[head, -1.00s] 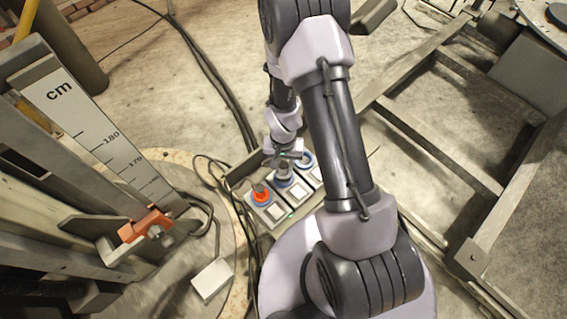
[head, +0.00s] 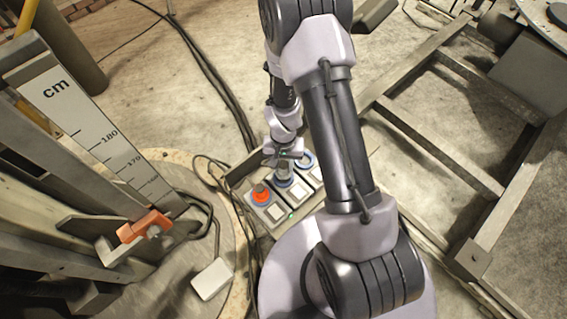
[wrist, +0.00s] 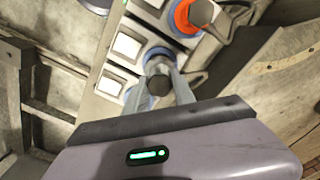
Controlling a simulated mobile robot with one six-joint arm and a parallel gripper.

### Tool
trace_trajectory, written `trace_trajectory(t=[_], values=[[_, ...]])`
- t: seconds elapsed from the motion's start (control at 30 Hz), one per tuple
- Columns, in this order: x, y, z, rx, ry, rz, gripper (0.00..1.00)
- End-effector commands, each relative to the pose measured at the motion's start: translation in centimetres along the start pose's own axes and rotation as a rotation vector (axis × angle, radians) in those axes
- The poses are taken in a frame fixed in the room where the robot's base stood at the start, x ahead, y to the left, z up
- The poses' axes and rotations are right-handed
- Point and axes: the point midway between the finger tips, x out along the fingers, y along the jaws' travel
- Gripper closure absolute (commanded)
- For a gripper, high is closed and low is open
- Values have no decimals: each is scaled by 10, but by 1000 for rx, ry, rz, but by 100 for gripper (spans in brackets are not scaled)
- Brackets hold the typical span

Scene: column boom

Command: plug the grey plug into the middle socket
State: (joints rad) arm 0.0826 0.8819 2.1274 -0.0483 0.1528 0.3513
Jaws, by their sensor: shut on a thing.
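My gripper (head: 285,160) points down over the socket box and is shut on the grey plug (wrist: 158,68), whose dark round end shows between the fingers in the wrist view. The blue-ringed middle socket (wrist: 157,52) lies right behind the plug there; in the head view its blue rim (head: 284,183) shows just under the gripper. The plug is lined up with this socket, but I cannot tell how deep it sits. An orange plug (head: 260,196) stands in the left socket; it also shows in the wrist view (wrist: 184,17). The right socket (head: 305,161) has a blue ring.
White square switches (head: 276,213) line the box beside the sockets. A post with a cm scale (head: 95,125) and an orange clamp (head: 145,226) stands at left. A white block (head: 212,279) lies on the floor. Dark cables (head: 215,85) run behind. A metal frame (head: 430,150) is at right.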

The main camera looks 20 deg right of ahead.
Motion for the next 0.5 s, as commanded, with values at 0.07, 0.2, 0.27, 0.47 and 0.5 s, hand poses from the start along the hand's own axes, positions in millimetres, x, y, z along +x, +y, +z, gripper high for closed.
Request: trace_trajectory(t=[0.07,0.2,0.27,0.47,0.5], values=[[0,0,0,0,0,0,100],[2,0,0,0,0,0,100],[3,0,0,0,0,0,100],[9,0,0,0,0,0,100],[10,0,0,0,0,0,100]])
